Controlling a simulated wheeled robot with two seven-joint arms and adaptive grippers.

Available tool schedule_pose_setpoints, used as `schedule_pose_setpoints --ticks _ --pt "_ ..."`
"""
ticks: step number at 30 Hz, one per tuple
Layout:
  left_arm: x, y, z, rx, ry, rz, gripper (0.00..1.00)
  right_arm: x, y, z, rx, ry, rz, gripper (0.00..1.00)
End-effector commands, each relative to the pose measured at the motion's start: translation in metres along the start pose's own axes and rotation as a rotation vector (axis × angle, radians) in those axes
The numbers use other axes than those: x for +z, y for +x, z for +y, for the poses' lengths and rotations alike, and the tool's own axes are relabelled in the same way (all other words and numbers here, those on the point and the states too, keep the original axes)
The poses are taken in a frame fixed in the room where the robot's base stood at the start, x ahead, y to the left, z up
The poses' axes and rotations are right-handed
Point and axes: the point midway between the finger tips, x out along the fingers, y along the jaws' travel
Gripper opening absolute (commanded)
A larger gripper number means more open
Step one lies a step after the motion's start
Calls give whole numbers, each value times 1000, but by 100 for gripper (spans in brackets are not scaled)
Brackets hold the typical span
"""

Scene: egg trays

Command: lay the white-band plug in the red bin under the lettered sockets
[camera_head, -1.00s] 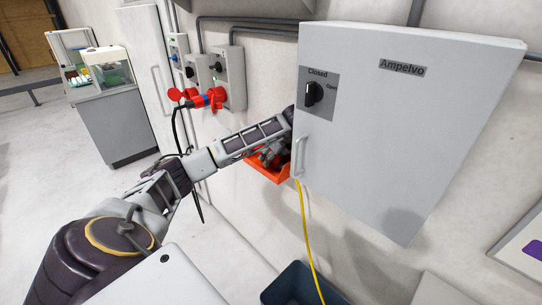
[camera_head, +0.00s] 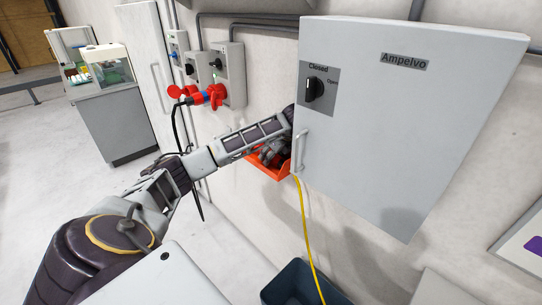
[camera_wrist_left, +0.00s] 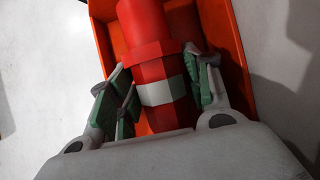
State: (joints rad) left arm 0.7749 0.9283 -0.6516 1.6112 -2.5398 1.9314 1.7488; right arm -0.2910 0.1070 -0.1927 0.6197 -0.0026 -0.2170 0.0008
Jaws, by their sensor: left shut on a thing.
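In the left wrist view a red plug with a white band (camera_wrist_left: 160,92) lies between the green-padded fingers of my left gripper (camera_wrist_left: 160,95). The gripper is shut on it. Behind the plug is the orange-red bin (camera_wrist_left: 222,22), whose walls show on both sides of it. Whether the plug touches the bin's floor I cannot tell. In the head view the bin (camera_head: 270,173) hangs on the wall below the sockets, and my left gripper (camera_head: 274,153) is at it, partly hidden by my forearm. The plug is hard to make out there. My right gripper is not in view.
A grey cabinet (camera_head: 410,110) stands out from the wall just right of the bin. Socket boxes (camera_head: 230,75) with a red plug (camera_head: 214,96) and black cable are at upper left. A yellow cable (camera_head: 306,230) hangs down to a dark blue tub (camera_head: 290,283).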

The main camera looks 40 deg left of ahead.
Motion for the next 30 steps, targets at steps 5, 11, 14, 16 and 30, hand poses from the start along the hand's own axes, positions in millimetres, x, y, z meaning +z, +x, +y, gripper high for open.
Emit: schedule_pose_setpoints --ticks 5,11,14,16,30 --pt "-3 2 0 3 4 2 51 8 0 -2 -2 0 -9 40" --pt "-2 2 0 3 4 2 75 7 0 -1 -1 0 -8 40" --pt "-2 1 0 2 3 2 75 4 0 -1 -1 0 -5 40" --pt "-2 1 0 2 3 2 75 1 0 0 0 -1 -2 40" --pt "12 -22 -1 -3 -1 1 75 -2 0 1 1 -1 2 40"
